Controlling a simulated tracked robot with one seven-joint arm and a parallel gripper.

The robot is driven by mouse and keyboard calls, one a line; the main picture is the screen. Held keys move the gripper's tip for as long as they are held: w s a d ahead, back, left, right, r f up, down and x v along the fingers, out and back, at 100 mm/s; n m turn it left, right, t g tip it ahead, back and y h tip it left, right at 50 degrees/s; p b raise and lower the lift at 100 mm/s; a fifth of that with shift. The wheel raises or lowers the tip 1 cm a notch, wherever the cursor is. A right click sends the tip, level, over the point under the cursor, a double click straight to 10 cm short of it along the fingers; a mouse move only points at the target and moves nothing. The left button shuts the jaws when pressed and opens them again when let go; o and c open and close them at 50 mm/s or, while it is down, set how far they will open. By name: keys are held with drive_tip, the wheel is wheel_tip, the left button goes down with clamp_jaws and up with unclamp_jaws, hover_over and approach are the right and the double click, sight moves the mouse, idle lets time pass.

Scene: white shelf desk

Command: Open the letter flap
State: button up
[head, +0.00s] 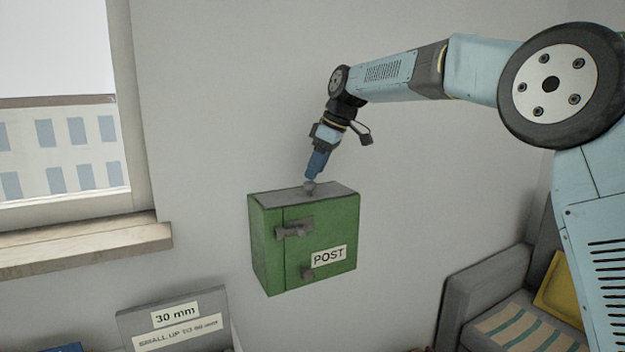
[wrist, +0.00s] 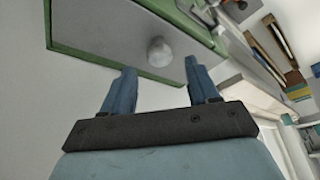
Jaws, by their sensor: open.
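A green post box (head: 310,245) hangs on the wall, its front marked POST. Its grey top plate (head: 335,192), which looks like the letter flap, lies flat and shut, with a small round knob (head: 309,187) on it. The plate (wrist: 105,25) and knob (wrist: 158,51) also show in the wrist view. My gripper (head: 313,176) points down from above at the knob. In the wrist view my gripper (wrist: 161,68) is open and empty, with the knob just ahead between the lines of its blue fingers. I cannot tell whether the fingertips touch the plate.
A sofa (head: 490,295) stands at lower right. The wall around the box is bare.

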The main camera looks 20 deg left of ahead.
sight(311, 182)
drive_tip(key=shift+x, duration=1.9)
clamp_jaws()
